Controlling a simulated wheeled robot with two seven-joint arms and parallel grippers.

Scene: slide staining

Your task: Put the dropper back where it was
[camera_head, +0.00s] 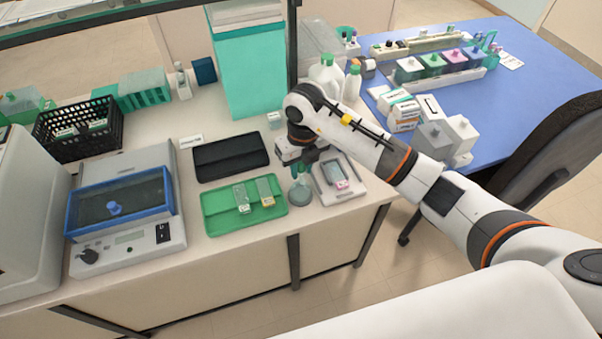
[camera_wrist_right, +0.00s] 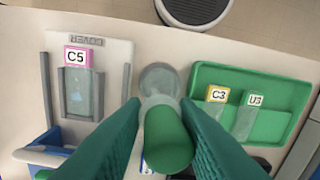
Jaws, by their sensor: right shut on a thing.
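My right gripper (camera_head: 301,160) reaches down over the front of the bench, between the green tray and the white slide holder. Its green fingers are shut on the dropper, whose green bulb (camera_wrist_right: 168,142) points up at the camera in the right wrist view. The dropper (camera_head: 300,176) looks roughly upright. Its lower end is over a small round clear vessel (camera_wrist_right: 160,78), which shows as a grey-green disc in the head view (camera_head: 300,196). I cannot tell whether the tip is inside the vessel or just above it. My left gripper is out of view.
The green tray (camera_head: 215,222) holds slides labelled C3 (camera_wrist_right: 217,94) and U3 (camera_wrist_right: 255,99). The white holder (camera_wrist_right: 118,50) bears slide C5 (camera_wrist_right: 77,56). A black case (camera_head: 230,157) lies behind the green tray. White bottles (camera_head: 326,74) stand behind my right wrist.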

